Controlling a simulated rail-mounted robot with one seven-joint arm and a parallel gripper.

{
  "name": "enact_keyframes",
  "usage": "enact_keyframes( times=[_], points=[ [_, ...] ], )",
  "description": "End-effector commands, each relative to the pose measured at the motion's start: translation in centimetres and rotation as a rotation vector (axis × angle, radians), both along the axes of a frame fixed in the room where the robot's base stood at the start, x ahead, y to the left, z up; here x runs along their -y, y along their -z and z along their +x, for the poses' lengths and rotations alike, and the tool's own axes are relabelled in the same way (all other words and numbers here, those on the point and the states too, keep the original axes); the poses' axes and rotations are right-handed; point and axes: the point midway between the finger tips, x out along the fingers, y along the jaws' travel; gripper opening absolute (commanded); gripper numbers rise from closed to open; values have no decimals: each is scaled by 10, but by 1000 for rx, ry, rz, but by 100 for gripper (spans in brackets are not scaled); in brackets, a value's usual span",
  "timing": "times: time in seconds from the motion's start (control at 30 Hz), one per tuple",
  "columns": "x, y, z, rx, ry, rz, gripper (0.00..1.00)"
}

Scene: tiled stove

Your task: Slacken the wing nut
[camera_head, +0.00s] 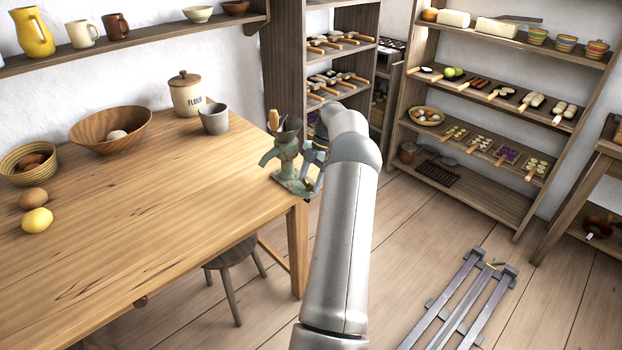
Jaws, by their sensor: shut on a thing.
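A worn green metal grinder (285,158) with a wooden handle (273,120) stands upright at the right corner of the wooden table. My gripper (310,166) is at the right side of the grinder, mostly hidden behind my own arm. It is shut on a small part there, which I take to be the wing nut. The nut itself is too small and too covered to make out.
The table (150,220) holds a flour jar (187,95), a grey cup (214,119), a wooden bowl (105,130), a basket (22,163) and a lemon (37,220). A stool (232,252) is under the table. Stocked shelves (500,100) stand behind.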

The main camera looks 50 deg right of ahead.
Motion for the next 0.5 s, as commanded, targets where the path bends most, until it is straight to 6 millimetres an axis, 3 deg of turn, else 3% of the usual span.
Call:
enact_keyframes(
  times=[0.03, 0.07, 0.13, 0.5],
  points=[
    [1, 0, 0, 0, 1, -3, 32],
    [1, 0, 0, 0, 1, -3, 57],
    [1, 0, 0, 0, 1, -2, 76],
    [2, -5, 0, 1, 2, -1, 76]
  ],
)
